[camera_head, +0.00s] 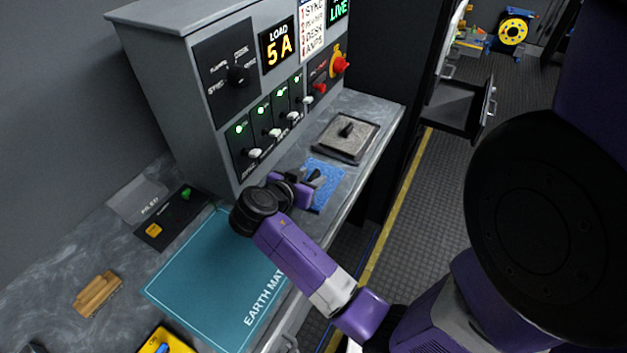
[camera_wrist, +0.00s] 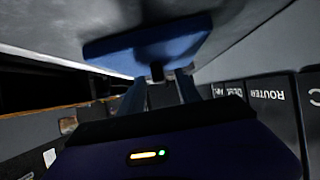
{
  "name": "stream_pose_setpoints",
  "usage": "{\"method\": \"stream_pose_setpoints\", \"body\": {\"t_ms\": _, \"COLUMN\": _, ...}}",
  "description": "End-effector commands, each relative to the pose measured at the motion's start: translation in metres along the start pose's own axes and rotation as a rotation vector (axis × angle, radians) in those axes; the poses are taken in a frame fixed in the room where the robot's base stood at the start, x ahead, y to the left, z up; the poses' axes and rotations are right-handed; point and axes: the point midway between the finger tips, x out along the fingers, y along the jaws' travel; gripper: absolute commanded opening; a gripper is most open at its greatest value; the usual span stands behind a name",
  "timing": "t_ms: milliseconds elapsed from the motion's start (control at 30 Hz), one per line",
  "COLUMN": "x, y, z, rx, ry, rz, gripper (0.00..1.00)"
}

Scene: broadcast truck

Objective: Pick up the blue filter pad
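The blue filter pad (camera_head: 327,187) is a flat, speckled blue sheet on the grey counter, between the earth mat and a grey framed plate. My gripper (camera_head: 314,176) is over its left part and hides some of it. In the wrist view the blue pad (camera_wrist: 120,46) is just beyond my fingertips, with a small dark tab standing from it (camera_wrist: 157,71). My gripper (camera_wrist: 160,80) has its two fingers apart, one on each side of the tab, with visible gaps. I cannot tell whether the fingertips touch the pad.
A teal earth mat (camera_head: 205,275) lies left of the pad. The framed plate with a black knob (camera_head: 346,137) lies beyond it. A grey switch cabinet (camera_head: 170,80) rises close behind. The counter's front edge is close on the right, and an open drawer (camera_head: 460,105) is across the aisle.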

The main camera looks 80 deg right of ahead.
Motion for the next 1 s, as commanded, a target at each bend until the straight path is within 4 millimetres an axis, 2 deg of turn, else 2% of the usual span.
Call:
{"method": "stream_pose_setpoints", "body": {"t_ms": 300, "x": 0.0064, "y": -0.0004, "z": 0.0005, "rx": 0.0, "ry": -0.001, "rz": -0.002, "gripper": 0.4}}
{"method": "stream_pose_setpoints", "body": {"t_ms": 367, "x": 0.0064, "y": -0.0004, "z": 0.0005, "rx": 0.0, "ry": -0.001, "rz": -0.002, "gripper": 0.3}}
{"method": "stream_pose_setpoints", "body": {"t_ms": 500, "x": 0.0063, "y": -0.0004, "z": 0.0004, "rx": 0.0, "ry": -0.001, "rz": -0.002, "gripper": 0.03}}
{"method": "stream_pose_setpoints", "body": {"t_ms": 533, "x": 0.0063, "y": -0.0004, "z": 0.0004, "rx": 0.0, "ry": -0.001, "rz": -0.002, "gripper": 0.0}}
{"method": "stream_pose_setpoints", "body": {"t_ms": 1000, "x": 0.0041, "y": -0.0008, "z": -0.004, "rx": 0.002, "ry": 0.001, "rz": -0.003, "gripper": 0.0}}
